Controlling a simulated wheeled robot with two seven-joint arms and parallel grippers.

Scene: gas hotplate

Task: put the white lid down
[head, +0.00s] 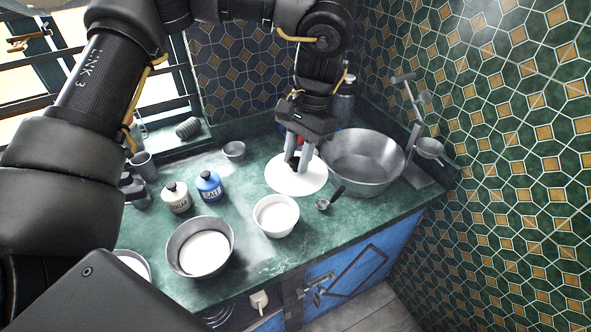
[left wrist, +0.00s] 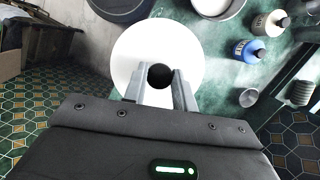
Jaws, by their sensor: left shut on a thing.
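The white lid (head: 290,183) is a flat round disc with a black knob. My left gripper (head: 298,161) is shut on it from above. In the left wrist view the white lid (left wrist: 140,45) lies below the fingers, and the dark round knob (left wrist: 160,76) sits between the two fingertips. The lid looks level over the green counter. I cannot tell whether its underside touches the counter or hangs slightly above it. My right gripper is not in view.
A large metal basin (head: 364,163) is close to the right of the lid. A white-filled bowl (head: 276,216) and a small scoop (head: 330,197) are in front. Blue (head: 209,185) and white (head: 176,197) canisters stand left. The green counter (head: 243,180) is bare between canisters and lid.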

